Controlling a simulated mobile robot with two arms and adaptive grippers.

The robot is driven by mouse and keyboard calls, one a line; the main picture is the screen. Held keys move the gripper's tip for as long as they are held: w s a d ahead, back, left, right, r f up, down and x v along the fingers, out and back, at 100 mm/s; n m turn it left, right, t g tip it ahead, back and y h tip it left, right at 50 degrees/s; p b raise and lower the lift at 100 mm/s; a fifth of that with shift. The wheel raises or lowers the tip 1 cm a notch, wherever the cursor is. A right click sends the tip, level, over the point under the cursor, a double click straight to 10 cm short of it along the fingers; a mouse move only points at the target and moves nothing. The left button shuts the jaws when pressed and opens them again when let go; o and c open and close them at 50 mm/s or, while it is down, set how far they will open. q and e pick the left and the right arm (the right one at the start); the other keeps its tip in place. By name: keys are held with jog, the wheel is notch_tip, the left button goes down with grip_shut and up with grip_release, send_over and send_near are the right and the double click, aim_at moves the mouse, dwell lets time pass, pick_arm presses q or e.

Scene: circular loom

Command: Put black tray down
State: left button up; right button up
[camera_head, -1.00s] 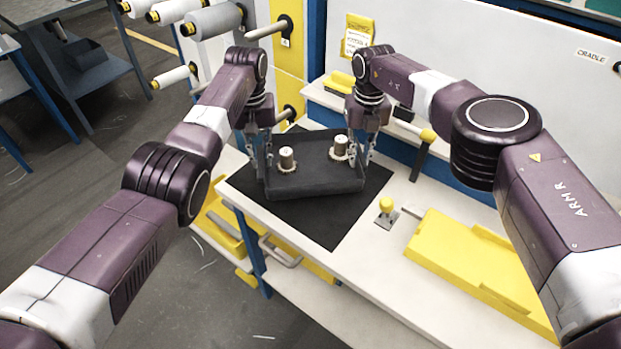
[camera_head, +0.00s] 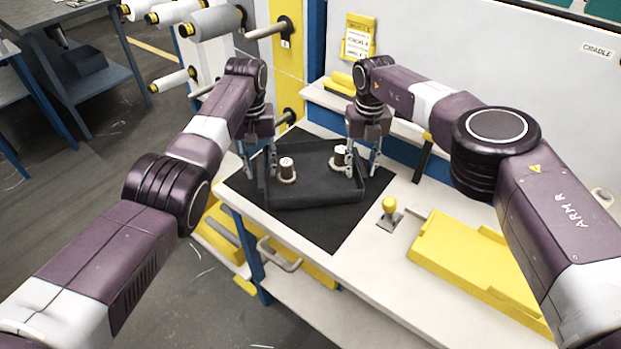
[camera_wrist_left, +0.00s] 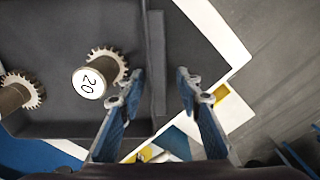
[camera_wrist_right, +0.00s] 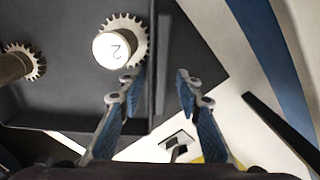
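The black tray (camera_head: 318,192) appears to rest on the black mat (camera_head: 335,230) on the workbench. Two brown spools with toothed metal bases stand upright in it: one at left (camera_head: 287,168), one at right (camera_head: 340,156), the latter partly behind my right gripper. My left gripper (camera_head: 259,172) is open at the tray's left wall; in its wrist view its fingers (camera_wrist_left: 158,88) are apart on either side of the wall. My right gripper (camera_head: 362,168) is open at the right wall; in its wrist view its fingers (camera_wrist_right: 157,86) also straddle the wall with gaps.
A yellow-knobbed lever (camera_head: 389,210) and a yellow tray (camera_head: 480,262) are on the bench to the right. A ledge with yellow items (camera_head: 343,85) is behind. Rolls on a rack (camera_head: 215,22) stand at the back left. Bare bench lies in front of the lever.

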pick_arm(q)
jog(key=shift+w+d+r, duration=0.1)
pick_arm(e)
jog(key=shift+a, duration=0.1)
pick_arm(q)
jog(key=shift+r, duration=0.35)
pick_arm(e)
jog(key=shift+r, duration=0.3)
pick_arm(q)
notch_tip(320, 180, up, 11)
pick_arm(e)
notch_tip(320, 180, up, 11)
jog(key=shift+r, duration=0.2)
jog(key=shift+a+f, duration=0.1)
